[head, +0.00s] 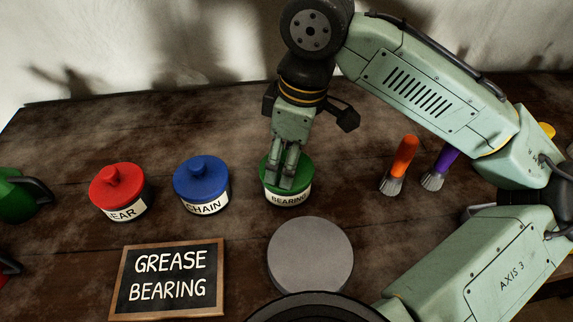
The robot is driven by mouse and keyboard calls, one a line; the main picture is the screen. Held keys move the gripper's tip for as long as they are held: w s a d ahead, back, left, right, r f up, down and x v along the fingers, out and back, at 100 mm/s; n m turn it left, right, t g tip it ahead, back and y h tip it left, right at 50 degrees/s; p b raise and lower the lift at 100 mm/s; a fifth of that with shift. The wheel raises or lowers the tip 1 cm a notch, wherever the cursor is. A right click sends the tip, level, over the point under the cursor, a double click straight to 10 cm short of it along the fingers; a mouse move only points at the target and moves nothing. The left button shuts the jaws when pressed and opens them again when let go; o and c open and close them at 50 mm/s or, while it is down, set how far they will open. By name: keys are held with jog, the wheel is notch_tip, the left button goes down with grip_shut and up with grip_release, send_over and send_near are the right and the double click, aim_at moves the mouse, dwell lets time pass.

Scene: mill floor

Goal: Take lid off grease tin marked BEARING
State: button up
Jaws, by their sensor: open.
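The grease tin marked BEARING (289,197) stands upright on the wooden table, with its label facing me. Its green lid (306,171) is on top. My gripper (282,184) points down over this lid, with its fingers in front of the lid's middle. The fingers are open; any knob on the lid is hidden behind them. I cannot tell whether the fingertips touch the lid.
A blue-lidded tin marked CHAIN (202,190) and a red-lidded tin (119,195), label partly readable as EAR, stand to the left. A grey disc (310,254) and a GREASE BEARING board (168,277) lie nearer. Orange (399,162) and purple (440,168) brushes are right.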

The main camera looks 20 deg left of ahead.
aim_at(284, 160)
jog(key=shift+f, duration=0.1)
jog(key=c, duration=0.9)
jog(key=shift+w+r, duration=0.15)
jog(key=shift+r, duration=0.2)
grip_shut()
notch_tip(284, 160, up, 2)
jog(key=shift+r+b, duration=0.15)
jog(key=shift+b, duration=0.3)
jog(key=shift+s+d+r, duration=0.15)
jog(key=shift+s, duration=0.5)
jog(key=s+d+r+b, duration=0.1)
jog(key=s+d+b, duration=0.1)
jog(key=s, duration=1.2)
jog(key=shift+s+d+r+b, duration=0.25)
jog(key=shift+d+r+b, duration=0.1)
jog(key=shift+d, duration=0.25)
